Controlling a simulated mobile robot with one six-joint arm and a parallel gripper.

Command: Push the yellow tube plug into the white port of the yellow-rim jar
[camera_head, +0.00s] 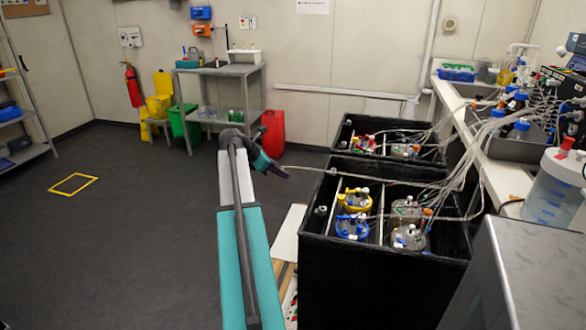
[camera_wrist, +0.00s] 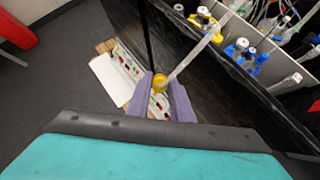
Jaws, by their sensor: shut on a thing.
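My gripper (camera_wrist: 160,98) is shut on the yellow tube plug (camera_wrist: 160,82), held between its purple fingers. A pale tube runs from the plug up and to the right. In the head view my gripper (camera_head: 283,171) is left of the front black box, outside its wall, and the plug cannot be made out there. The yellow-rim jar (camera_head: 355,200) stands in that box, at the back of its left compartment. It also shows at the top of the wrist view (camera_wrist: 204,20), apart from the plug. White fittings show on its lid; I cannot tell which is the white port.
A blue-rim jar (camera_head: 352,227) stands in front of the yellow-rim jar. Other jars and many tubes fill the right compartment. The box's black wall (camera_wrist: 205,70) lies between my gripper and the jars.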

